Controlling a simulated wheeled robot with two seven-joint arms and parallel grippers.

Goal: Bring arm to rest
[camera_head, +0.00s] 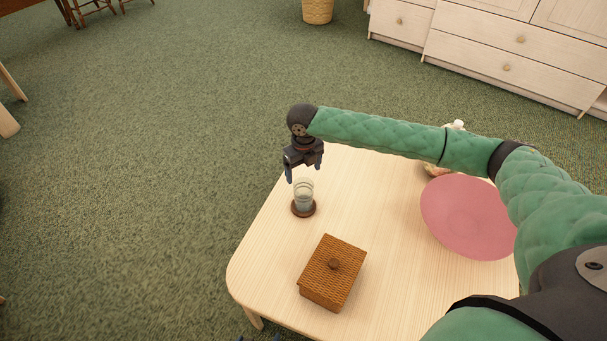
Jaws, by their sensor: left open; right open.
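My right arm reaches in from the right across the table. Its gripper (304,174) is open and points down, just above a clear glass (304,193). The glass stands upright on a round brown coaster (303,208) near the table's left edge. The jaws look empty; I cannot tell whether a finger touches the glass rim. Only the tips of my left gripper (259,338) show at the bottom edge, apart and with nothing seen between them; the rest is out of frame.
The light wooden table (385,220) also holds a lidded wicker box (331,270), a pink round plate (465,215) and an item (440,168) partly hidden behind my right arm. A white drawer cabinet (515,55) stands at the back right. Green carpet (150,180) lies open on the left.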

